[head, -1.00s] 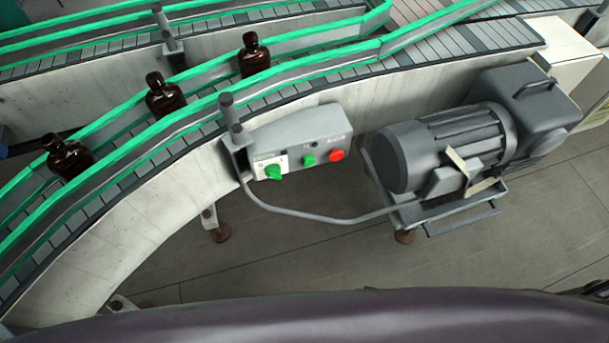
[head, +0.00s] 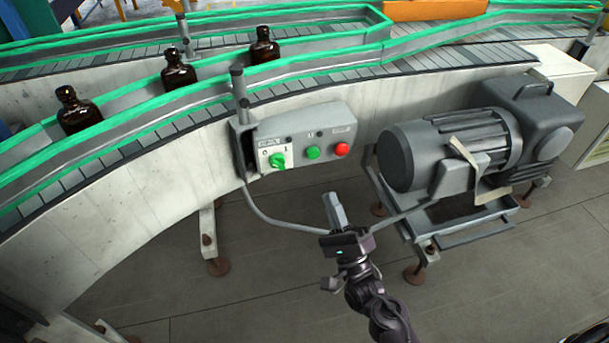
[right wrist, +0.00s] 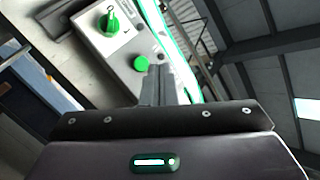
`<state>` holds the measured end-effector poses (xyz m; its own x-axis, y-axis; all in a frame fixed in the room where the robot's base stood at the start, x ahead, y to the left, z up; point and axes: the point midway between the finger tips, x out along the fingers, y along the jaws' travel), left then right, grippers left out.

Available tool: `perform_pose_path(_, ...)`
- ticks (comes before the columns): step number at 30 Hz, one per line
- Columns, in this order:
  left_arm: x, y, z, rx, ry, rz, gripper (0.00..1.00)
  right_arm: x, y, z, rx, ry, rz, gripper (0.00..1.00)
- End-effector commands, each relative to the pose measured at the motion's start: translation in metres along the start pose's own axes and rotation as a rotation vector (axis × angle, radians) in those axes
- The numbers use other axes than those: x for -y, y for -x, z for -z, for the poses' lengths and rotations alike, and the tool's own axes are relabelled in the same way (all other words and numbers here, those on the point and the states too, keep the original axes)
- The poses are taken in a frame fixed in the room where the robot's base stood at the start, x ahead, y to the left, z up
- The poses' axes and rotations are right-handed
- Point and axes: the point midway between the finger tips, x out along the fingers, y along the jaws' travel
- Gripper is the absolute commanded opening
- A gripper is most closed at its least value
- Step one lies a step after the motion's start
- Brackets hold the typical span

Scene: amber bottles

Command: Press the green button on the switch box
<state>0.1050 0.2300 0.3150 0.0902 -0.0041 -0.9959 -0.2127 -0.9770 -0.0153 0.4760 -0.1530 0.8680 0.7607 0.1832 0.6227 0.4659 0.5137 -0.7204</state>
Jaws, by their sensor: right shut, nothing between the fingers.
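The grey switch box (head: 300,126) is mounted on the side of the conveyor. Its round green button (head: 313,152) sits between a green rotary knob (head: 277,160) on a white plate and a red button (head: 342,149). My right gripper (head: 334,207) is shut and empty, below and in front of the box, apart from it in the head view. In the right wrist view the shut fingers (right wrist: 158,85) point toward the box, with the green button (right wrist: 141,63) just left of their tips and the knob (right wrist: 109,22) farther up left. The red button is not seen there. My left gripper is not in view.
A grey motor (head: 450,150) on a metal stand is right of the box. A cable runs under the box toward it. Amber bottles (head: 178,72) stand on the green-railed conveyor behind. The floor (head: 300,290) below has open room.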

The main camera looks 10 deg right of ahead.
Motion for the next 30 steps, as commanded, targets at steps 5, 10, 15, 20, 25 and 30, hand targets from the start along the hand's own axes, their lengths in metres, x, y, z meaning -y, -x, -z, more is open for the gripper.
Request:
perform_pose_path(5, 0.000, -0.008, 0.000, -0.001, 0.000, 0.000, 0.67, 0.022, -0.007, -0.008, 0.044, -0.088, 0.089, 0.00)
perform_pose_path(10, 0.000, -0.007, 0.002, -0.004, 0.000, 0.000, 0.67, 0.026, -0.009, -0.009, 0.051, -0.101, 0.101, 0.00)
perform_pose_path(15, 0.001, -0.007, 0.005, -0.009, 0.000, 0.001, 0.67, 0.025, -0.009, -0.009, 0.050, -0.100, 0.099, 0.00)
perform_pose_path(20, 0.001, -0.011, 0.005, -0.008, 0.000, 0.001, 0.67, 0.022, -0.011, -0.007, 0.050, -0.099, 0.099, 0.00)
perform_pose_path(25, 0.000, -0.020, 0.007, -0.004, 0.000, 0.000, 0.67, 0.012, -0.024, 0.001, 0.052, -0.099, 0.100, 0.00)
perform_pose_path(30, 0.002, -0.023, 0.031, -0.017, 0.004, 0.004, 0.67, 0.000, -0.042, 0.011, 0.051, -0.098, 0.100, 0.00)
